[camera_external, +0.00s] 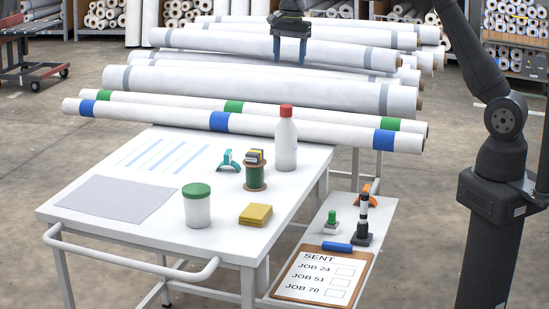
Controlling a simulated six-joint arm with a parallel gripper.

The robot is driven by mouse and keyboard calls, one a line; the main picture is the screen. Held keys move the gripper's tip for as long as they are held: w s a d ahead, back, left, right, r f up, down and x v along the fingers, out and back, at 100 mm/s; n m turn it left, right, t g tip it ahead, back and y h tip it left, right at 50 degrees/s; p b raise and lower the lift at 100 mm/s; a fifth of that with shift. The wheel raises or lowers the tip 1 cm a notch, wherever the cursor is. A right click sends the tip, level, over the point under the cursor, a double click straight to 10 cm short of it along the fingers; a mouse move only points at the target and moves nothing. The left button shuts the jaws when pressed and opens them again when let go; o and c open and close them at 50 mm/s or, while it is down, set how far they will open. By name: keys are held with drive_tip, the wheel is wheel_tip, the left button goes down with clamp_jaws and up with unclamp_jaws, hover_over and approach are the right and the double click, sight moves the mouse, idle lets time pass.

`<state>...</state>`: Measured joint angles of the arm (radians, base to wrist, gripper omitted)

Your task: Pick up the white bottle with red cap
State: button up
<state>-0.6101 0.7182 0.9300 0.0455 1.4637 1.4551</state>
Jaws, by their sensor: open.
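The white bottle with red cap (286,142) stands upright near the back right edge of the white table. Its red cap (286,111) overlaps the striped rolls in the picture. My gripper (290,52) is open and empty at the top of the picture, fingers pointing down. It appears well above the bottle, in front of the large white rolls in the picture; its exact depth is hard to tell.
A green-lidded jar (197,206) and yellow pads (255,214) sit nearer. Striped rolls (160,116) lie behind. A lower side shelf (290,262) holds a clipboard.

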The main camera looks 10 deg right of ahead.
hover_over(310, 108)
drive_tip(key=shift+h, duration=0.3)
drive_tip(key=f, duration=1)
drive_tip(key=shift+s+d+f, duration=0.1)
drive_tip(key=shift+d, duration=0.15)
drive_tip(key=shift+a+f, duration=0.2)
drive_tip(key=shift+f, duration=2.8)
clamp_jaws()
